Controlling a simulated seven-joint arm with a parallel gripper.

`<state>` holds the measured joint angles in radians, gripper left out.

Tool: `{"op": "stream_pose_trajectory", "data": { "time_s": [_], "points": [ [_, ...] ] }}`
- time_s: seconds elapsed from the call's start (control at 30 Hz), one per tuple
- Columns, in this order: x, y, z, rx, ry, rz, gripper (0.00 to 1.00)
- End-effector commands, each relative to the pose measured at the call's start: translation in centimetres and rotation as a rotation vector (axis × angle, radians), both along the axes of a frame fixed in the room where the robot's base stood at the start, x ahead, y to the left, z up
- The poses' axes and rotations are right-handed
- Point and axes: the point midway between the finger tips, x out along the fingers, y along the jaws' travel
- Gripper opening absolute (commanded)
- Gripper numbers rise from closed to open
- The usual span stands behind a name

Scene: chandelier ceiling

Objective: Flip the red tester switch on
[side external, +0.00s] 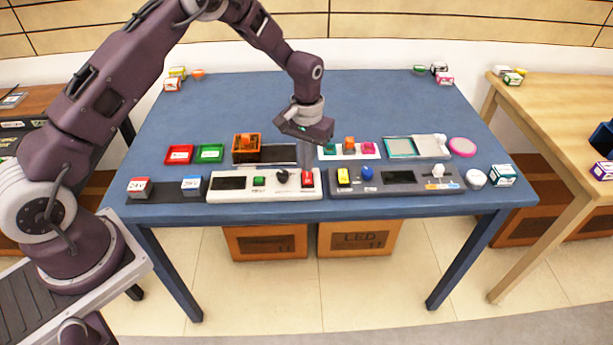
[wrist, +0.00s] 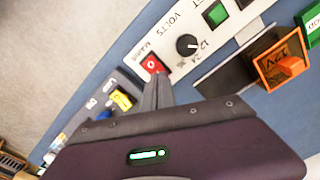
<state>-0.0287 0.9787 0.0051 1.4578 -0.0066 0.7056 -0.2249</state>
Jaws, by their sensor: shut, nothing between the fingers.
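The red tester switch (side external: 307,178) is at the right end of the white tester panel (side external: 262,193), near the table's front edge. In the wrist view the red switch (wrist: 154,64) lies just beyond my fingertips. My gripper (side external: 306,165) points down over the switch, with its fingers shut and empty. In the wrist view the closed fingertips (wrist: 157,82) are at or very near the switch's lower edge; I cannot tell whether they touch it. The switch's on or off position is too small to tell.
The white panel also has a black knob (side external: 282,176) and a green button (side external: 259,181). A grey panel (side external: 405,187) with a yellow switch (side external: 344,176) and blue knob (side external: 367,173) stands close on the right. An orange box (side external: 246,150) sits behind.

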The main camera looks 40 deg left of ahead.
Motion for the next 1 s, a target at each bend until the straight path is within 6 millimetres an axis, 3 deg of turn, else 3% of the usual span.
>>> {"op": "stream_pose_trajectory", "data": {
  "time_s": [0.83, 1.0],
  "points": [
    [0.0, 0.0, -1.3, 0.000, 0.001, 0.000, 0.00],
    [0.1, 0.0, -0.4, 0.000, -0.002, 0.000, 0.00]
  ]
}}
